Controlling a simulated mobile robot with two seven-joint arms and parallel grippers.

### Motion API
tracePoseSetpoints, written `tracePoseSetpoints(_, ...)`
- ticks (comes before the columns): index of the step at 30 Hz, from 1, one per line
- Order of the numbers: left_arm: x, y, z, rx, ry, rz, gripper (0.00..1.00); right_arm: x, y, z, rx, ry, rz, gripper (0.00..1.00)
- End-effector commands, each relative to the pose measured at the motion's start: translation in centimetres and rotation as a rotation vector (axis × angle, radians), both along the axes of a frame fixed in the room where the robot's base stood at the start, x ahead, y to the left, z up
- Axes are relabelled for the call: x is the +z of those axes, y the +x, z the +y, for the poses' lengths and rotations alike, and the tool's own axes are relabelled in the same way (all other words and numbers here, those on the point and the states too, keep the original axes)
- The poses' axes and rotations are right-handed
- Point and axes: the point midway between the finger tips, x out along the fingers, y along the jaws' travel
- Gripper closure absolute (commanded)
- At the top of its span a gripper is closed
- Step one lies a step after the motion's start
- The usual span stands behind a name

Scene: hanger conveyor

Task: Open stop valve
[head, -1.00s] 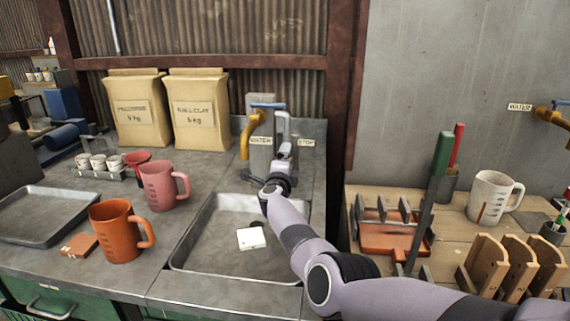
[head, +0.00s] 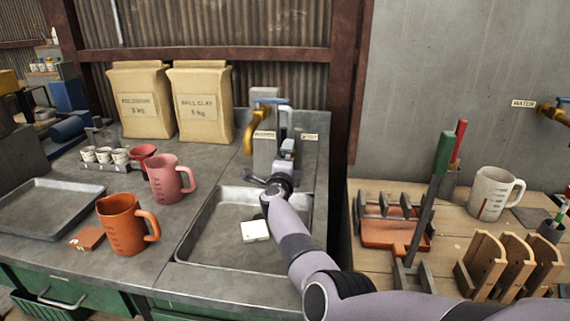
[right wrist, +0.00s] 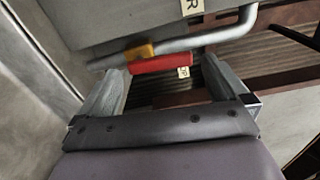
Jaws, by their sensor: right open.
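In the right wrist view a red handle (right wrist: 163,64) with a yellow piece (right wrist: 140,51) beside it lies along a grey pipe (right wrist: 205,38). A small label (right wrist: 184,72) ending in "OP" shows behind it. My right gripper (right wrist: 168,78) is open, and the red handle appears across the gap between its fingers; I cannot tell whether they touch it. In the head view my right gripper (head: 284,150) is over the back of the sink (head: 215,252), below the blue-levered tap (head: 270,101) and the STOP label (head: 310,137). The red handle is hidden there. My left gripper is not in view.
A white block (head: 255,231) lies in the sink. An orange mug (head: 122,228) and a pink mug (head: 165,180) stand left of it, with clay bags (head: 200,105) behind. A wooden bench (head: 440,235) with a rack and tools is at the right.

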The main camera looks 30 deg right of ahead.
Motion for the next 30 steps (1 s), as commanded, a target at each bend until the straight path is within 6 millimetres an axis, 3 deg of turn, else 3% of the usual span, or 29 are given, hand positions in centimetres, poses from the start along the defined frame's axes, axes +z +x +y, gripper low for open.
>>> tracePoseSetpoints(13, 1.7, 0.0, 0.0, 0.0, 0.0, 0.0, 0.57, 0.1, -3.1, 2.6, 0.0, -0.001, -0.001, 0.0)
tracePoseSetpoints(30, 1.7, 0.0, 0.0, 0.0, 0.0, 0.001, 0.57, 0.0, -3.4, 2.8, -0.001, -0.002, -0.001, 0.0)
